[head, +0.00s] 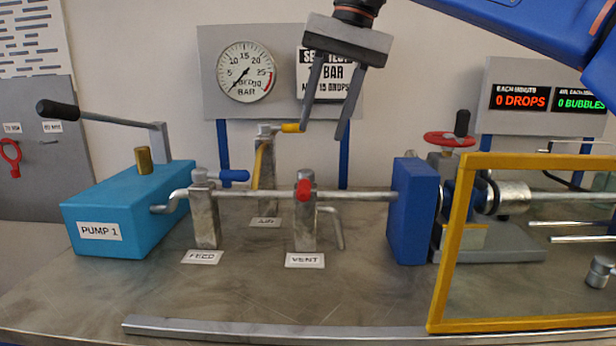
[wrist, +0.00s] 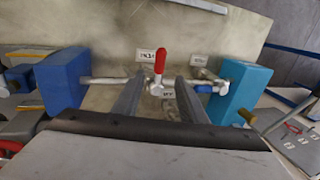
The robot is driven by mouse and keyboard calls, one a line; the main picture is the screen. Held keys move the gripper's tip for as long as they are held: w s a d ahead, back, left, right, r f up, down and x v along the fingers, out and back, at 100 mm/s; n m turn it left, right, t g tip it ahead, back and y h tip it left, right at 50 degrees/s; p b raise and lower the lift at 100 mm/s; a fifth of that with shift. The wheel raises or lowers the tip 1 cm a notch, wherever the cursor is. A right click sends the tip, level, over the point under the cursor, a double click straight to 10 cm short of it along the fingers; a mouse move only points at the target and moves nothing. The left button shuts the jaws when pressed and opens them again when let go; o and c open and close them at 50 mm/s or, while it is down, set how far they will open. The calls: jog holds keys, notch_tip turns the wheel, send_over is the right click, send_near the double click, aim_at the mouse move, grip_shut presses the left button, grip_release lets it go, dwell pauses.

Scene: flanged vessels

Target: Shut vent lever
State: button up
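The vent lever (head: 304,190) has a red grip and sits on top of the metal vent valve post (head: 305,225), behind the VENT label (head: 304,260). It points toward the head camera, crosswise to the pipe. In the wrist view the red lever (wrist: 161,62) points up the picture, between the lines of my two fingers. My gripper (head: 323,129) is open and empty, fingers pointing down, above and apart from the vent lever. Its right-hand fingertip in the head view is lowest. In the wrist view my gripper (wrist: 161,80) shows both fingers spread.
A yellow-handled lever (head: 291,128) is close to my left finger in the head view. A blue-handled feed lever (head: 234,176) is left of the vent. The blue pump (head: 130,210), dark blue block (head: 413,210) and yellow frame (head: 452,245) flank the valves.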

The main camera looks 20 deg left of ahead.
aim_at(306, 184)
jog(key=x, duration=1.1)
jog(key=shift+w, duration=0.1)
jog(key=shift+c, duration=0.3)
grip_shut()
